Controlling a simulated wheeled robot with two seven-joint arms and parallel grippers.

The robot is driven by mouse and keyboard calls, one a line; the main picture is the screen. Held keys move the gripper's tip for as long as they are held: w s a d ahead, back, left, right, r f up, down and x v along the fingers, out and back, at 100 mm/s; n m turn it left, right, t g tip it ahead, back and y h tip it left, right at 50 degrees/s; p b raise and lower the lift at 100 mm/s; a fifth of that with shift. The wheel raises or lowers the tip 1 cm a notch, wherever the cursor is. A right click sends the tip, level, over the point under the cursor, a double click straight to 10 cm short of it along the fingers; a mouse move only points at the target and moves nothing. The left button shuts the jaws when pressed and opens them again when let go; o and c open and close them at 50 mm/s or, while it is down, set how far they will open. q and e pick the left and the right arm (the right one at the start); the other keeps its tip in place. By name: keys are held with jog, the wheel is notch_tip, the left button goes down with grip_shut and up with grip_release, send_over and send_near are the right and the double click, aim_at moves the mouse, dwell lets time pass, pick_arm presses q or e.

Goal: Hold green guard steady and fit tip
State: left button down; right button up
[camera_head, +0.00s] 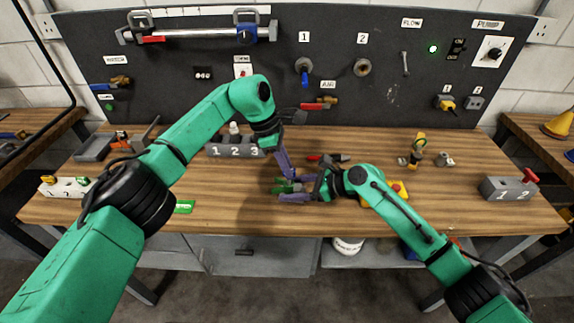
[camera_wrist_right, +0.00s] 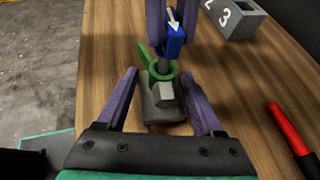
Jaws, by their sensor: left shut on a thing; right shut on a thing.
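The green guard (camera_wrist_right: 172,74) is a ring with a side wing, seated around a dark nozzle end on a grey body (camera_wrist_right: 160,105) in the right wrist view. It shows small in the head view (camera_head: 287,187). My left gripper (camera_head: 289,172) comes down from above, shut on the blue tip (camera_wrist_right: 175,42), which bears a white arrow. The tip is just above and beside the ring; whether they touch I cannot tell.
A grey block numbered 1 2 3 (camera_head: 232,151) stands behind the grippers. A red-handled tool (camera_head: 327,158) lies to their right. A grey block numbered 1 2 (camera_head: 508,190) is at far right, a white block (camera_head: 67,188) at far left.

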pick_arm(q)
jog(key=shift+f, duration=1.15)
jog(key=c, duration=0.5)
grip_release()
jog(key=v, duration=0.7)
dwell(0.7)
